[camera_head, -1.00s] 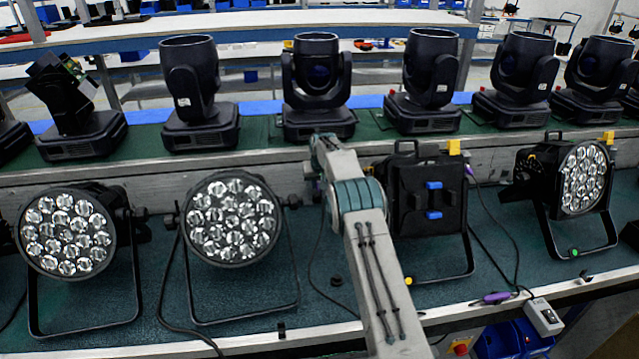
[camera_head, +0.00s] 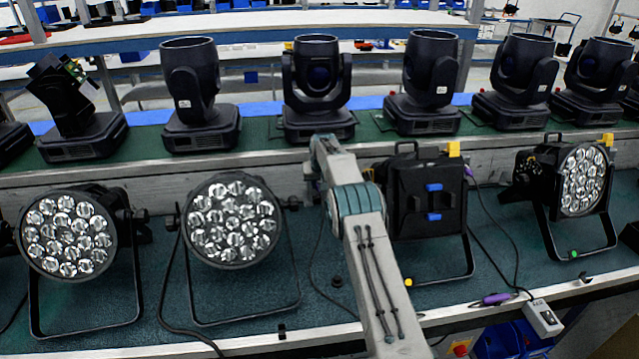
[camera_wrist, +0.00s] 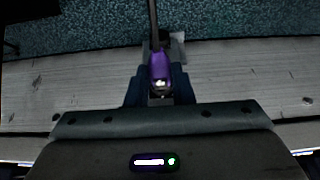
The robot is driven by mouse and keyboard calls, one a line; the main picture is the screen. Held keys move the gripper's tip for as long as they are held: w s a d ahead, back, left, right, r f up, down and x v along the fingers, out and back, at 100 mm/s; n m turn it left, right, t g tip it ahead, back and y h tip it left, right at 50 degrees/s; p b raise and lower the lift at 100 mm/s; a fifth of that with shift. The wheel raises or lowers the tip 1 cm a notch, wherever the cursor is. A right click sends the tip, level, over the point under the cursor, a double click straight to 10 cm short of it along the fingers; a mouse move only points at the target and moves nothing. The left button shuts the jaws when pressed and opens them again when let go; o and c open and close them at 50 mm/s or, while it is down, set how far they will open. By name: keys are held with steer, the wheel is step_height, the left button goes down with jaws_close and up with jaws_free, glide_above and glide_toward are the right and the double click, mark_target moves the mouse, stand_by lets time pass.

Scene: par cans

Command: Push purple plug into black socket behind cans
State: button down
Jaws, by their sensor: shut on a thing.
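In the wrist view a purple plug (camera_wrist: 160,68) sits between the dark fingers of my gripper (camera_wrist: 160,92), which is shut on it. A black cable runs from the plug toward the top of the picture. In the head view my arm reaches over the bench to the space between a round par can (camera_head: 235,220) and a square black can (camera_head: 427,200) seen from its back. My gripper is mostly hidden there behind my own arm. I cannot make out the black socket in either view.
Another purple connector (camera_head: 495,299) lies at the bench's front edge beside a grey box (camera_head: 543,318). More par cans stand at left (camera_head: 68,235) and right (camera_head: 582,180). Moving-head lights (camera_head: 318,85) line the raised shelf (camera_head: 260,155) behind. Loose cables cross the bench.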

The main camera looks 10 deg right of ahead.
steer(key=shift+w+p, duration=0.45)
steer(key=shift+p, duration=0.2)
stand_by(0.3)
steer(key=c, duration=1.2)
jaws_free()
steer(key=shift+r, duration=0.15)
